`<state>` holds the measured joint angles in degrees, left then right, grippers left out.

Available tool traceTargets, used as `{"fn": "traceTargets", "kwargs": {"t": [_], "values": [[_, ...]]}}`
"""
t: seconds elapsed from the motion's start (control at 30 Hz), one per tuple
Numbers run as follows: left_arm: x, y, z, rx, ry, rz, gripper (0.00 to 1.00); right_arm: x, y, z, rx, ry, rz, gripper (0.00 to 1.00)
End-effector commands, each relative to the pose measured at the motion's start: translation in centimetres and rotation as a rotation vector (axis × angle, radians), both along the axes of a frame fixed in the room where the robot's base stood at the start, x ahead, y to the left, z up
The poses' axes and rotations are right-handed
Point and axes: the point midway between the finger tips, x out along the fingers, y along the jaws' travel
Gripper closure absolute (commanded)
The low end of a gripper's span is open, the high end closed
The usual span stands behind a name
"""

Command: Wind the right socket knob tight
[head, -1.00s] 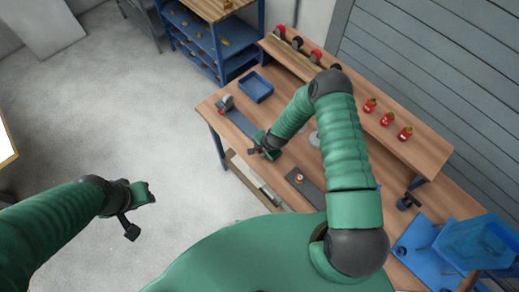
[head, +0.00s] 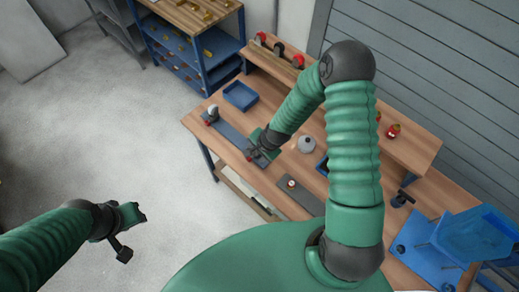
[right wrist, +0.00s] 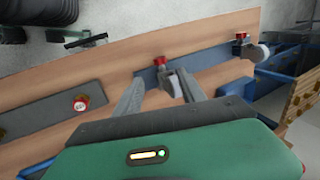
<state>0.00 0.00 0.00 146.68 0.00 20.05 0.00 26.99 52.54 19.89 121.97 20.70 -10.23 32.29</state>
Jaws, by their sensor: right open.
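A blue-grey strip (head: 232,127) lies on the workbench with a socket at each end. The left socket has a red knob (head: 212,113), also in the right wrist view (right wrist: 241,37). The right socket's red knob (right wrist: 160,60) shows in the right wrist view just ahead of my open fingers, with a grey piece beside it. My right gripper (head: 253,153) is open at that right end and partly hides it in the head view; its fingers (right wrist: 157,95) look empty. My left gripper (head: 134,214) hangs over the floor, far from the bench; its jaws are unclear.
A dark plate (head: 307,199) with a red-topped piece (head: 291,183) lies to the right of the strip. A blue tray (head: 241,96) and a grey round object (head: 306,144) stand behind. A raised shelf (head: 415,145) runs along the back. A blue fixture (head: 470,240) fills the right end.

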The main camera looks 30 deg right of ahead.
Motion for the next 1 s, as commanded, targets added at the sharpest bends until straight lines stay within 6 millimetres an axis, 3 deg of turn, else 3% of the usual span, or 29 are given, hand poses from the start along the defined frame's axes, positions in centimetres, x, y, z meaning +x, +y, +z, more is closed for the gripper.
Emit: {"fn": "traceTargets", "kwargs": {"t": [0.1,0.23,0.67,0.77,0.93,1.0], "values": [[0.0,0.0,-0.5,0.0,0.0,0.0,0.65,-0.8,-0.4,2.4,-0.002,-0.003,-0.001,0.52],[0.0,0.0,-0.6,0.0,0.0,0.0,0.65,-1.3,-0.6,4.0,-0.001,0.0,-0.001,0.52],[0.0,0.0,-1.2,0.0,0.0,0.0,0.65,-1.8,-0.4,4.5,-0.019,-0.001,0.049,0.52],[0.0,0.0,-3.5,0.0,0.0,0.0,0.65,-3.0,0.4,5.0,-0.104,-0.006,0.255,0.52],[0.0,0.0,-8.1,0.0,0.001,0.0,0.65,-7.8,1.8,7.0,-0.314,0.002,0.78,0.52],[0.0,0.0,-9.3,0.0,0.001,0.0,0.65,-9.8,2.1,7.8,-0.377,0.006,0.951,0.62]]}}
